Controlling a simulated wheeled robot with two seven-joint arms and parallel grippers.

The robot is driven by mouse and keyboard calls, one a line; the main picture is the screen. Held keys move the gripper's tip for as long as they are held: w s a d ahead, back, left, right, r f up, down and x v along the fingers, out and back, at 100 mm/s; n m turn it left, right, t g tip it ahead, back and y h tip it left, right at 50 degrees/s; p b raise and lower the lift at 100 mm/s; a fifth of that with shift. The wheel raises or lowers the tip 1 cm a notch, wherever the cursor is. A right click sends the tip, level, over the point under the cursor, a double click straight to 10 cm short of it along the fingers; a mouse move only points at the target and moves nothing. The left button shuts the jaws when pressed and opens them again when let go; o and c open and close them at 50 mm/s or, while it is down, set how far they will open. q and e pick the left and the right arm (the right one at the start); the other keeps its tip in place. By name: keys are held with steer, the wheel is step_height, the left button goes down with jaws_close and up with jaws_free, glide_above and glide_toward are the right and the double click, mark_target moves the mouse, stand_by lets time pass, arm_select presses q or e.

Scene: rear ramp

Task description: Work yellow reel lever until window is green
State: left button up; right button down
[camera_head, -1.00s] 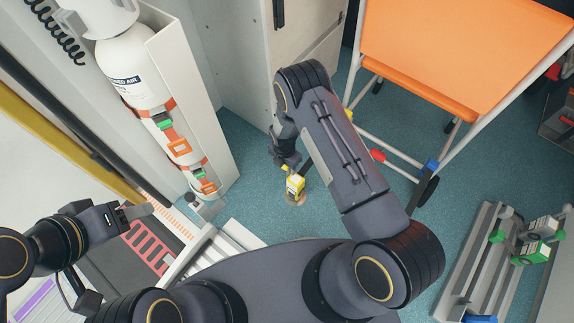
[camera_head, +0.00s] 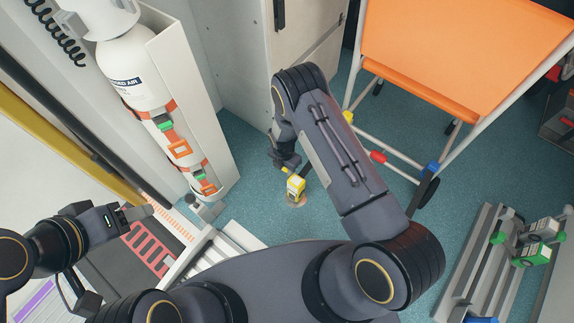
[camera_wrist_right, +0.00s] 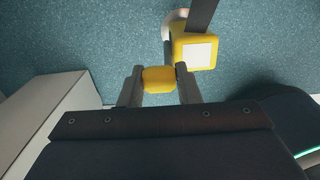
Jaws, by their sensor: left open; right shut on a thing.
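The yellow reel (camera_head: 296,186) stands on the teal floor on a round base. It also shows in the right wrist view (camera_wrist_right: 196,49), with a pale, whitish window (camera_wrist_right: 201,51) on its face and a dark strap running up from it. No green shows on the window. My right gripper (camera_head: 286,168) is shut on the yellow lever grip (camera_wrist_right: 158,79), which sits between its two fingers just beside the reel. The lever's joint to the reel is hidden. My left gripper (camera_head: 138,213) is open and empty at the left, far from the reel.
A white air cylinder (camera_head: 146,82) with orange straps stands in a holder at the left. An orange-topped trolley (camera_head: 460,50) stands at the upper right. A metal rack (camera_head: 483,262) with green-marked boxes lies at the lower right. Floor around the reel is clear.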

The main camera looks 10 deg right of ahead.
steer(key=s+a+f+t+h+b, duration=0.1)
steer(key=s+a+f+h+b, duration=0.1)
steer(key=a, duration=0.4)
steer(key=shift+s+f+t+b, duration=0.25)
steer(key=shift+s+b, duration=0.2)
steer(key=shift+s, duration=0.75)
steer(key=shift+a, duration=0.15)
steer(key=c, duration=1)
jaws_free()
steer(key=shift+r, duration=0.1)
steer(key=shift+c, duration=0.2)
steer(key=p+v, duration=0.3)
steer(key=v, duration=0.5)
